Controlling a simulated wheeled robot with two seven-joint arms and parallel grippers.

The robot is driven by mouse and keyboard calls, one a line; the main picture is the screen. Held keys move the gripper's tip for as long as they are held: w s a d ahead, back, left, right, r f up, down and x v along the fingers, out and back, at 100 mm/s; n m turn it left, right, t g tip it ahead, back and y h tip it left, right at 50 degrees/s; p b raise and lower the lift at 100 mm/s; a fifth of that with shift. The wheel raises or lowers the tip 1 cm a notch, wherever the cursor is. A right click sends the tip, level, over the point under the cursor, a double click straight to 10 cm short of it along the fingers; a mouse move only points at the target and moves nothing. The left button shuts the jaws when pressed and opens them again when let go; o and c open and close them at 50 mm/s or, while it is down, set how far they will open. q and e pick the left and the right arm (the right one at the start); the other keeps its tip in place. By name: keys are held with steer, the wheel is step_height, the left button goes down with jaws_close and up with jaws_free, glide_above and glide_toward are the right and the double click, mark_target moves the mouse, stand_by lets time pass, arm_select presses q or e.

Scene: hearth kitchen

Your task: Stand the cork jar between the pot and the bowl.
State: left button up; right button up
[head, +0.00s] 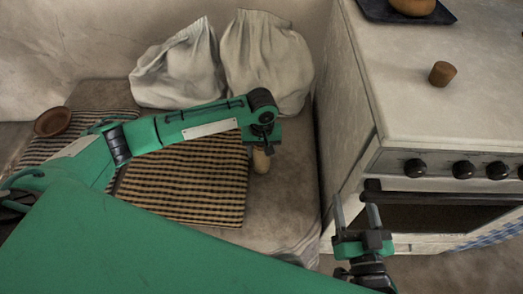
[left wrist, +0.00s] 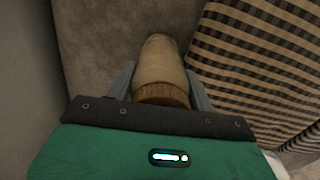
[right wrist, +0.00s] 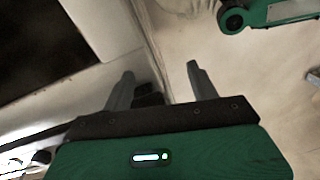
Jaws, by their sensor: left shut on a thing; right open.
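The cork jar is a tan, rounded jar with a brown cork top. It shows in the left wrist view (left wrist: 158,62) between the fingers and in the head view (head: 261,161) just right of the striped mat. My left gripper (head: 262,142) is shut on it from above. Whether its base touches the bench is unclear. A brown round bowl (head: 53,122) sits at the far left by the mat. A rounded orange-brown vessel (head: 413,5), perhaps the pot, is cut off at the top edge on a dark tray. My right gripper (head: 356,208) is open and empty before the stove.
A striped mat (head: 190,180) covers much of the bench, under my left arm. Two pale sacks (head: 262,60) lean on the wall behind. The stove (head: 440,115) stands right, with a small brown cylinder (head: 442,73) and dark tray (head: 372,11) on top.

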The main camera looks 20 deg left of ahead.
stand_by(0.3)
arm_select(q)
steer(key=shift+f, duration=0.1)
steer(key=o, duration=1.3)
steer(key=shift+c, duration=0.2)
